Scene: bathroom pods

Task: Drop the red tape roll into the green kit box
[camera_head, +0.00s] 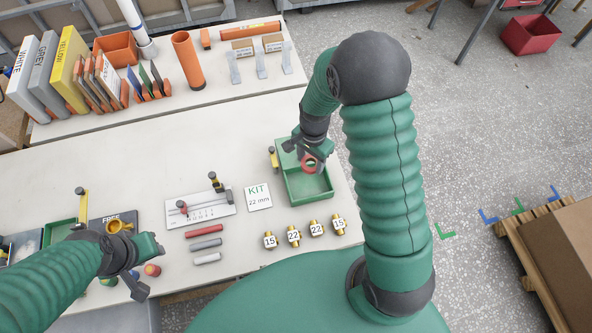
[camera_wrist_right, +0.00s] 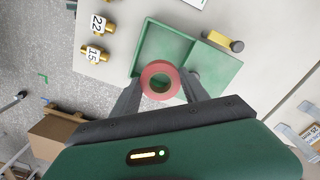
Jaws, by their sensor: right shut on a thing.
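The red tape roll (camera_head: 309,163) is a small ring held between the fingers of my right gripper (camera_head: 304,159). In the right wrist view the roll (camera_wrist_right: 160,80) sits between the two dark fingertips (camera_wrist_right: 160,84), with its hole facing the camera. The green kit box (camera_head: 306,190) is an open tray at the right end of the table. In the right wrist view the box (camera_wrist_right: 206,55) lies behind the roll. My left gripper (camera_head: 143,268) is at the lower left, away from the box; its jaws are unclear.
A KIT 22 mm card (camera_head: 258,197) lies left of the box. Several brass fittings (camera_head: 293,236) stand in front of it. Pipe pieces (camera_head: 205,244) lie mid-table. An orange cylinder (camera_head: 188,60) stands on the back table.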

